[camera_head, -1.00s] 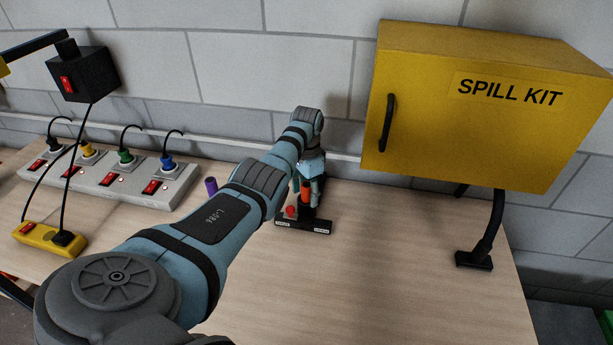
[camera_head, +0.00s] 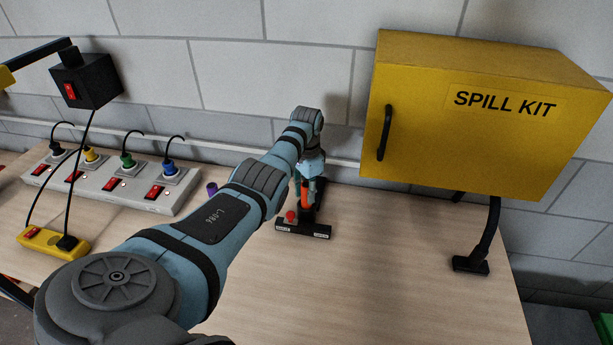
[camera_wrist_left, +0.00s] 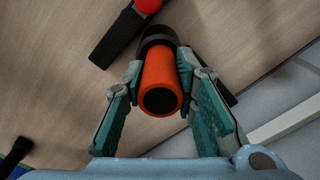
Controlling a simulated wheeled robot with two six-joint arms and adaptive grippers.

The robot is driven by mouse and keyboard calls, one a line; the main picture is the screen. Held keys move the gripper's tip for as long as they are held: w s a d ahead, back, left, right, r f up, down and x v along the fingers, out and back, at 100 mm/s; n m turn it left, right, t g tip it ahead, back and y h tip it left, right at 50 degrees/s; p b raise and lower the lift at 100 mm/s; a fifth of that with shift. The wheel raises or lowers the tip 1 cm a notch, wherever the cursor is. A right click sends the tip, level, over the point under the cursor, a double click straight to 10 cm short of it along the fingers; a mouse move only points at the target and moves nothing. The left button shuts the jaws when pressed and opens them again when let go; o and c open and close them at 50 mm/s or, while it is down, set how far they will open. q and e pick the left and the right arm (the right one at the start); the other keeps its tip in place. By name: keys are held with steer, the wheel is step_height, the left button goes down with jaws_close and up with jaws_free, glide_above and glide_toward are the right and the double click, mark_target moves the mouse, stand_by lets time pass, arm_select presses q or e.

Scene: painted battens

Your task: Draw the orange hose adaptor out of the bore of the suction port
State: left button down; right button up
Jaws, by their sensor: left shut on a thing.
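The orange hose adaptor (camera_head: 305,196) stands at the black suction port (camera_head: 307,214) near the back of the bench. In the left wrist view the adaptor (camera_wrist_left: 158,72) points its dark open end at the camera, and its far end meets the black ring of the port (camera_wrist_left: 156,35). How deep it sits in the bore is hidden. My left gripper (camera_head: 309,188) is shut on the adaptor, with teal fingers on both sides of it in the wrist view (camera_wrist_left: 160,64). My right gripper is out of view.
The port's black base has a red knob (camera_head: 291,216). A purple cylinder (camera_head: 212,189) and a grey socket strip (camera_head: 118,190) lie to the left. A yellow spill kit cabinet (camera_head: 470,155) hangs close on the right. The bench front right is clear.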

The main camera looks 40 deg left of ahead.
mark_target(307, 184)
arm_select(q)
steer(key=shift+r, duration=1.8)
steer(key=shift+r, duration=1.55)
